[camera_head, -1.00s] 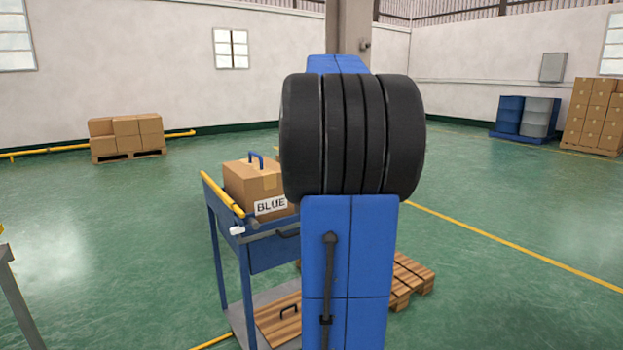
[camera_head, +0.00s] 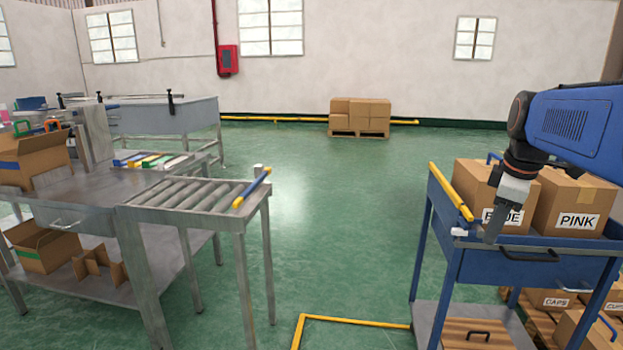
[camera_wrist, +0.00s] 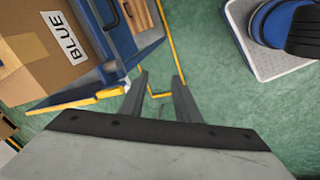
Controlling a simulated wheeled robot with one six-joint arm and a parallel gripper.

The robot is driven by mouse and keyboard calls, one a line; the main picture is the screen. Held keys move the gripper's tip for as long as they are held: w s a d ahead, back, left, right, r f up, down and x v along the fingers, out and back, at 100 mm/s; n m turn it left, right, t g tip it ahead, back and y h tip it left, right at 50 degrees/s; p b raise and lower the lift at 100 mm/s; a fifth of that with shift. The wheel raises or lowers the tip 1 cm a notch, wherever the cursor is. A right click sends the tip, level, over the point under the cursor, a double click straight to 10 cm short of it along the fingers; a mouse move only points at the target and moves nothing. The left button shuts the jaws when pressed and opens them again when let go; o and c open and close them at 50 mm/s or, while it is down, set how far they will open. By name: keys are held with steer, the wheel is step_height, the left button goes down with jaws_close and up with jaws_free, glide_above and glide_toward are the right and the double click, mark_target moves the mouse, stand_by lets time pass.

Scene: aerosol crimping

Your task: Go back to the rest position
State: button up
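My gripper (camera_head: 496,228) hangs pointing down at the left front side of the blue trolley (camera_head: 480,268), in front of a cardboard box (camera_head: 468,184) whose label is partly covered by it. In the wrist view its two fingers (camera_wrist: 159,88) stand apart, with only green floor and a yellow floor line seen between them. The wrist view shows the box's label reading BLUE (camera_wrist: 63,37) at the upper left. My arm comes in from the right edge of the head view. Whether the gripper touches the trolley cannot be told.
A second box labelled PINK (camera_head: 578,215) stands on the trolley. A roller conveyor (camera_head: 190,195) joins a steel workbench (camera_head: 80,190) on the left. Open green floor lies between conveyor and trolley. A pallet of boxes (camera_head: 360,116) stands by the far wall.

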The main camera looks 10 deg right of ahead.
steer(key=s+a+f+m+t, duration=0.1)
steer(key=s+a+f+m, duration=0.3)
steer(key=a, duration=0.5)
steer(key=s+a+f+m+t+y, duration=0.1)
steer(key=s+a+f+m, duration=0.3)
steer(key=s+a+f, duration=0.5)
step_height(320, 180, down, 3)
steer(key=shift+s+a+r+m, duration=0.25)
steer(key=shift+a+m, duration=0.15)
steer(key=shift+a, duration=0.4)
